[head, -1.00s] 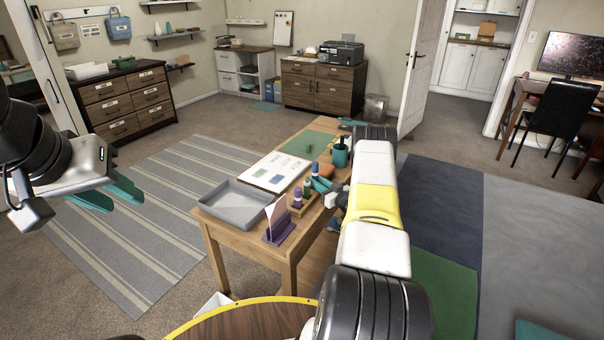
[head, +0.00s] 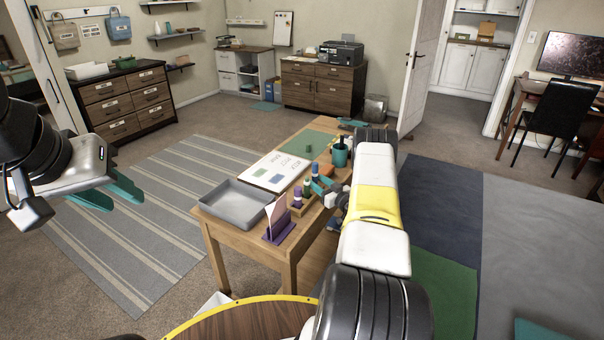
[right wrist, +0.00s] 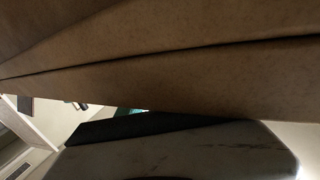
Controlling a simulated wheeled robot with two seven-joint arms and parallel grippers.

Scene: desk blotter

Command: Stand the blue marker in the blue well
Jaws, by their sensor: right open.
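The blue marker (head: 315,170) stands upright at the far end of the wooden marker block (head: 297,210) on the desk. Its lower end is hidden by my right gripper, so I cannot tell how it sits in the blue well, which is also hidden. A purple marker (head: 297,197) and a green marker (head: 307,187) stand in the block on the near side. My right gripper (head: 321,186) is open, its teal fingers close beside the blue marker; contact cannot be told. My left gripper (head: 112,195) is open and empty, over the striped rug left of the desk.
A grey tray (head: 236,204) and a purple holder with a card (head: 279,228) are near the block. A white printed sheet (head: 274,171), green mat (head: 310,145) and teal cup (head: 340,156) lie beyond. The right wrist view shows mostly a brown surface, close up.

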